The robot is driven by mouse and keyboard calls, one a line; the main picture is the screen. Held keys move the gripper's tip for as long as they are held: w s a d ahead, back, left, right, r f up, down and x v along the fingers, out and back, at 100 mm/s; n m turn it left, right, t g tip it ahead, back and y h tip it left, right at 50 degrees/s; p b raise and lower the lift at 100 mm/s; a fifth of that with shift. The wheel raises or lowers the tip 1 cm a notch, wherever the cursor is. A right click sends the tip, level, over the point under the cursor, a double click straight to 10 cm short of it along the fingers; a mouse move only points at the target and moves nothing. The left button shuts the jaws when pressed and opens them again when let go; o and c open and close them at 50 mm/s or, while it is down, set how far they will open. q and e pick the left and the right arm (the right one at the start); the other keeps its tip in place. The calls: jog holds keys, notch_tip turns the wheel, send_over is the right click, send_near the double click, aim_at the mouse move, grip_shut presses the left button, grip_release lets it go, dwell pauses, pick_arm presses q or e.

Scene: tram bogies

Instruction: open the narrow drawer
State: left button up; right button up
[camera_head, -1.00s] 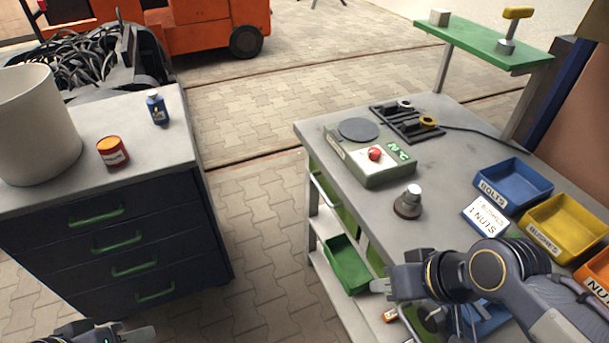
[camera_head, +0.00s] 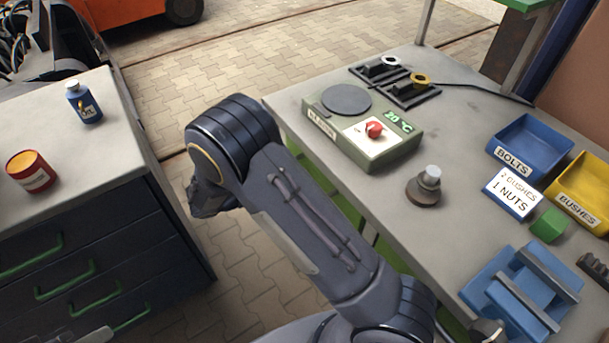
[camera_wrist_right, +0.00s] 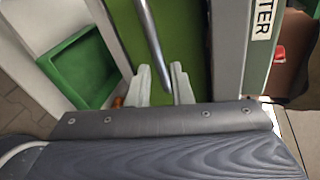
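The narrow drawer shows in the right wrist view as a green front (camera_wrist_right: 184,40) with a long metal bar handle (camera_wrist_right: 150,40). In the head view only a strip of green front (camera_head: 318,172) shows under the bench edge, and my right arm covers the rest. My right gripper (camera_wrist_right: 163,84) has its two pale fingers apart, close to the end of the bar. The bar's end appears between the fingertips; I cannot tell if they touch it.
The workbench (camera_head: 330,215) carries a heater (camera_head: 362,130) with a red knob, a bearing-like part (camera_head: 426,187), blue (camera_head: 530,148) and yellow bins, and a blue fixture (camera_head: 520,290). A dark cabinet (camera_head: 100,260) stands left. A green tray (camera_wrist_right: 82,70) sits beside the drawer.

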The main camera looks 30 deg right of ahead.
jog(key=d+n, duration=0.1)
jog(key=d, duration=0.1)
jog(key=w+d+f+n+h, duration=0.1)
jog(key=d, duration=0.1)
jog(key=w+d+f+t, duration=0.1)
jog(key=d, duration=0.1)
jog(key=shift+d+f+n, duration=0.15)
jog(key=shift+f+n, duration=0.1)
jog(key=shift+n, duration=0.15)
grip_shut()
